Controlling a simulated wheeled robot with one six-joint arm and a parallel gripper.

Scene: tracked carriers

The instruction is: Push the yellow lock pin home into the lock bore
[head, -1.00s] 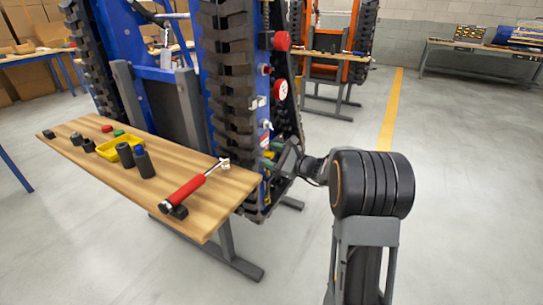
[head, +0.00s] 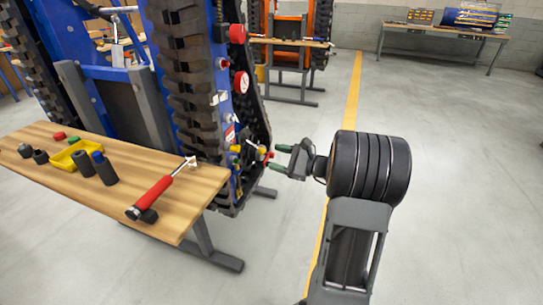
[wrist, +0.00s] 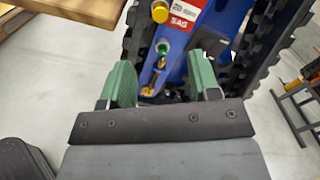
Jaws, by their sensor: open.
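The blue carrier (head: 243,112) stands upright, with fittings along its narrow side. In the wrist view a round yellow knob (wrist: 160,11) protrudes beside the "SAG" label; it may be the lock pin, but I cannot tell how deep it sits. A green fitting (wrist: 163,47) and a gold-coloured fitting (wrist: 151,76) are below it. The lock bore cannot be made out. My gripper (head: 278,157) is open, its green fingers pointing at the carrier's lower fittings with a small gap. In the wrist view the space between the fingers (wrist: 162,85) holds nothing; the fittings lie beyond the fingertips.
A wooden bench (head: 190,215) left of the carrier bears a red-handled tool (head: 153,197), a yellow tray (head: 66,156) and dark cylinders. Black track (head: 181,62) flanks the carrier. An orange carrier (head: 291,55) stands behind. The floor at right is free.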

